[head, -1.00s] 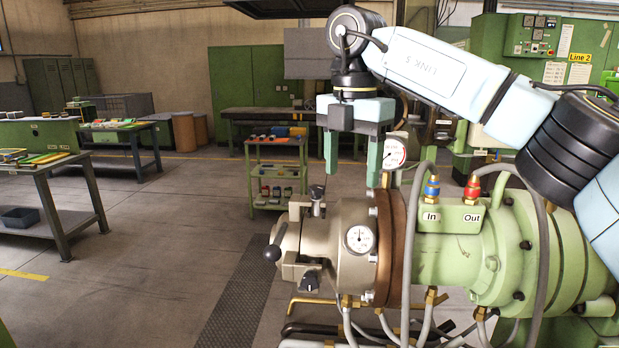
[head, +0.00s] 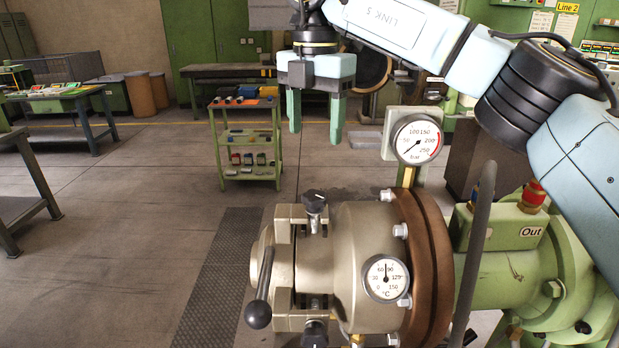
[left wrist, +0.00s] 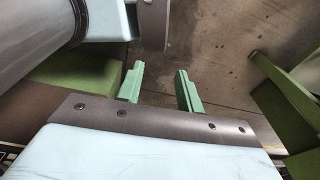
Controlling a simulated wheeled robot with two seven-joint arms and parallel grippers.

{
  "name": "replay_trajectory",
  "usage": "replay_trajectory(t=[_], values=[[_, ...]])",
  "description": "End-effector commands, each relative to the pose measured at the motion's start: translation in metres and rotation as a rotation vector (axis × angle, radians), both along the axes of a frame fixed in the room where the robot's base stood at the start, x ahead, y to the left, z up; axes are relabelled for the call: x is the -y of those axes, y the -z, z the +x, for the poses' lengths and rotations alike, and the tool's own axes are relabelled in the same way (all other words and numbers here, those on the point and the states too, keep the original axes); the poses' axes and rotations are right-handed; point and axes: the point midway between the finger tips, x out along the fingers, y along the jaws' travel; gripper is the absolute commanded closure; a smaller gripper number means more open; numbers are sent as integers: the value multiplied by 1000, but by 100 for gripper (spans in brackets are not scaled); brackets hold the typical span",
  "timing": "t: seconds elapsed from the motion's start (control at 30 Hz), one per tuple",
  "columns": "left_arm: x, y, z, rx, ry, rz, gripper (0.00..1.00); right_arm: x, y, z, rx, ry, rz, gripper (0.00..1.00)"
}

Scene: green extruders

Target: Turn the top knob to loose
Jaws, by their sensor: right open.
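The top knob (head: 314,201) is a small black knob on top of the metal clamp at the extruder's head. A similar black knob (head: 315,335) sits at the bottom of the clamp, partly cut off by the frame. The beige extruder head (head: 362,250) fills the lower middle of the head view. My right gripper (head: 316,134) points down with its green fingers apart and empty. In the picture it is above the top knob, with a gap between. My left gripper (left wrist: 158,85) shows only in the left wrist view, its fingers apart with nothing between them.
A ball-ended lever (head: 258,314) sticks out at the clamp's left. A pressure gauge (head: 417,139) stands right of my right gripper, and a temperature gauge (head: 386,278) is on the head. A grey hose (head: 474,260) rises at right. A green cart (head: 248,150) stands behind.

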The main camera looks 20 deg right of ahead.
Motion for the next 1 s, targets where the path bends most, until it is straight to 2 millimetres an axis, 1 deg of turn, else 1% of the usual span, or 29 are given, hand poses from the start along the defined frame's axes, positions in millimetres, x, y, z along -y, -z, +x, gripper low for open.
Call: replay_trajectory(t=[0.03,0.1,0.2,0.27,0.37,0.5,0.6,0.67,0.8,1.0], values=[[-1,1,-15,-22,0,2,64,1,9,0,-3,1,-1,37],[-1,2,-29,-43,0,3,64,1,23,0,-4,0,-1,37],[-2,1,-39,-58,0,5,64,1,45,-1,-6,0,-1,37],[-2,0,-39,-58,0,5,64,1,58,0,-5,0,-1,37],[-1,-2,-34,-50,0,4,64,1,78,-1,-4,0,-1,37],[0,-6,-16,-23,0,1,64,1,101,0,-2,1,0,37],[1,-8,-6,-7,0,-1,64,1,112,0,-2,1,0,37],[1,-8,-6,-6,0,-1,64,0,117,0,-1,1,1,37],[0,-8,-9,-11,0,-1,64,1,122,0,-1,1,-1,37],[0,-7,-18,-25,0,0,64,1,122,0,-1,1,-1,37]])
